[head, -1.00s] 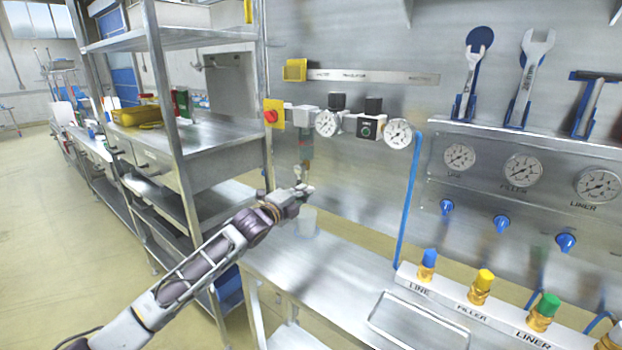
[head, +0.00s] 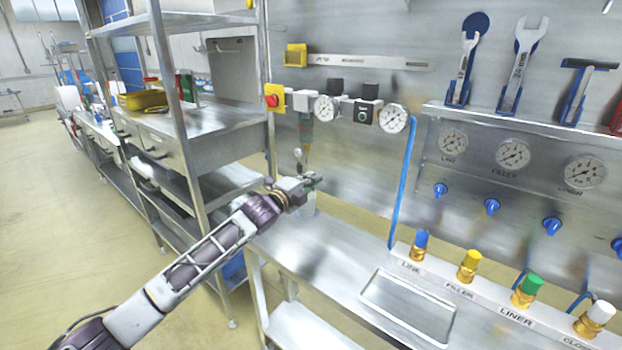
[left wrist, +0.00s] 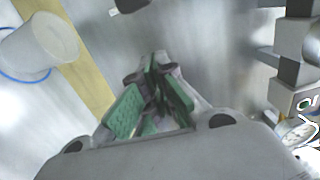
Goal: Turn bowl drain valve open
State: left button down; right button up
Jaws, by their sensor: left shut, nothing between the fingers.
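The filter bowl (head: 306,128) hangs below the air regulator row on the steel back panel. A narrow amber-coloured part (head: 307,154) points down from it. The drain valve is too small to make out clearly. My left gripper (head: 314,180) is just below that part, shut and empty. I cannot tell whether it touches the valve. In the left wrist view its green finger pads (left wrist: 152,95) show close together. A white cup (left wrist: 42,44) stands in a blue ring at upper left there; in the head view the gripper partly hides it. My right gripper is out of view.
Pressure gauges (head: 393,118) and a red emergency knob (head: 272,100) flank the bowl. A blue hose (head: 403,180) runs down the panel. A steel tray (head: 405,310) and coloured LINE, FILLER and LINER fittings (head: 467,266) occupy the bench. Metal shelves (head: 205,130) stand left.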

pick_arm(q)
jog(key=v, duration=0.9)
jog(key=shift+s+a, duration=0.3)
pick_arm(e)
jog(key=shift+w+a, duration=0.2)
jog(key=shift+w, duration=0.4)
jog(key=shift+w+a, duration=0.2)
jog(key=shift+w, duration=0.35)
pick_arm(q)
jog(key=shift+f, duration=0.1)
